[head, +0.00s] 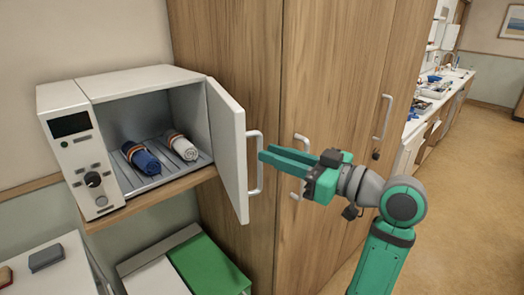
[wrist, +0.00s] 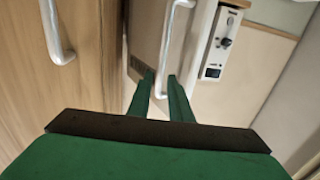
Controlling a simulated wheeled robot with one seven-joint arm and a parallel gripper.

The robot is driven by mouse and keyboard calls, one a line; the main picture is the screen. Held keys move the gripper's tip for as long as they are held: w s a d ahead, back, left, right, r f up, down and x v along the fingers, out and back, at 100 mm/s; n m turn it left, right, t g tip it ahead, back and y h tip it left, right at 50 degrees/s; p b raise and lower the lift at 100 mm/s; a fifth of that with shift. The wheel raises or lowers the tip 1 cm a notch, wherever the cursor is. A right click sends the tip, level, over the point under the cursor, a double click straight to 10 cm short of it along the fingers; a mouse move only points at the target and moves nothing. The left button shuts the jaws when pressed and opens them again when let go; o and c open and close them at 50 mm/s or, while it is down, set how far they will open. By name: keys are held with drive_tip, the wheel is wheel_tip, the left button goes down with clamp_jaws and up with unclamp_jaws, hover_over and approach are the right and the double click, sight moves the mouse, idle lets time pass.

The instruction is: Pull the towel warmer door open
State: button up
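The towel warmer (head: 130,80) is a white box on a wooden shelf. Its door (head: 228,140) stands wide open, swung out to the right, with the inside exposed. The door's pale bar handle (head: 256,165) is on the door's outer side; it also shows in the wrist view (wrist: 175,35). My gripper (head: 262,155) points left at the handle, its fingertips right at the bar. In the wrist view my gripper's fingers (wrist: 160,82) are apart, with the handle's near end seen between their tips. I cannot tell whether either finger touches it.
A blue rolled towel (head: 141,158) and a white one (head: 181,146) lie inside on the slatted rack. A tall wooden cabinet (head: 335,70) with bar handles stands close behind my gripper. A green-topped unit (head: 208,265) is below the door. Open floor (head: 465,190) lies right.

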drive_tip(key=v, duration=0.6)
drive_tip(key=shift+f, duration=0.1)
